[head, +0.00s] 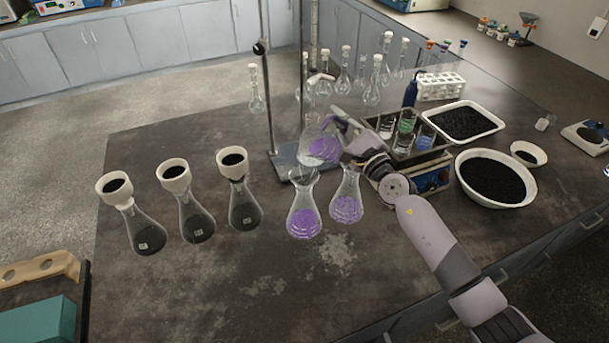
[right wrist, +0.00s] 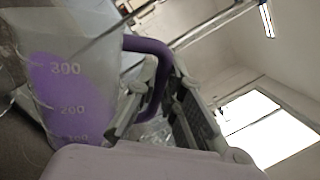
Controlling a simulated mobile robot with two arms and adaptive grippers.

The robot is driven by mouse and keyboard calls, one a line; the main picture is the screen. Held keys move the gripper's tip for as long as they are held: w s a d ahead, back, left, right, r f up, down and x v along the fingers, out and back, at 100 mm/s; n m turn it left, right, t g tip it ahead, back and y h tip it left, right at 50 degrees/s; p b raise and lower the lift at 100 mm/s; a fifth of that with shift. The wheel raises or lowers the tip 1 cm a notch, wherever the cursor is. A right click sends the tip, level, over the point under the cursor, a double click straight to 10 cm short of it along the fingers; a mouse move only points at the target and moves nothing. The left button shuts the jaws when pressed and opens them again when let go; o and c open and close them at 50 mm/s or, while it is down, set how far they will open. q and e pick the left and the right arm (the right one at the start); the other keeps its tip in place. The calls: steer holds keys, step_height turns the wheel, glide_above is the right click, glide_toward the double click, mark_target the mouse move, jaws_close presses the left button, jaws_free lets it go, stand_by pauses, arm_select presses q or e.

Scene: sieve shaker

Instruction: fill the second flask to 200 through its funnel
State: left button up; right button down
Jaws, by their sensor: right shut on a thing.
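Two clear conical flasks stand side by side at mid-table in the head view, a left one (head: 304,217) and a right one (head: 346,207). Both show purple in their lower part; their marks are too small to read. Clear flared tops sit at their necks. My right gripper (head: 347,138) is shut on the purple handle (right wrist: 150,80) of a clear jug (head: 320,150), held above and behind the flasks. The jug shows purple and marks 300, 200 and 100 in the right wrist view (right wrist: 65,95). I see no pouring stream. My left gripper is out of view.
Three flasks with white funnels of black grains (head: 197,222) stand at left. A metal stand (head: 284,162) is behind the jug. A crate of glassware (head: 432,152) and a bowl of black grains (head: 528,198) are at right. The front middle table is clear.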

steer(key=shift+w+a, duration=0.1)
steer(key=shift+w, duration=0.05)
steer(key=shift+s+a+r, duration=0.1)
steer(key=shift+s+r, duration=0.05)
steer(key=shift+s, duration=0.15)
steer(key=shift+w+n, duration=0.1)
steer(key=shift+n, duration=0.2)
steer(key=shift+w, duration=0.15)
steer(key=shift+s, duration=0.35)
steer(key=shift+w+b, duration=0.2)
steer(key=shift+b, duration=0.15)
steer(key=shift+w+a+n, duration=0.1)
steer(key=shift+n, duration=0.2)
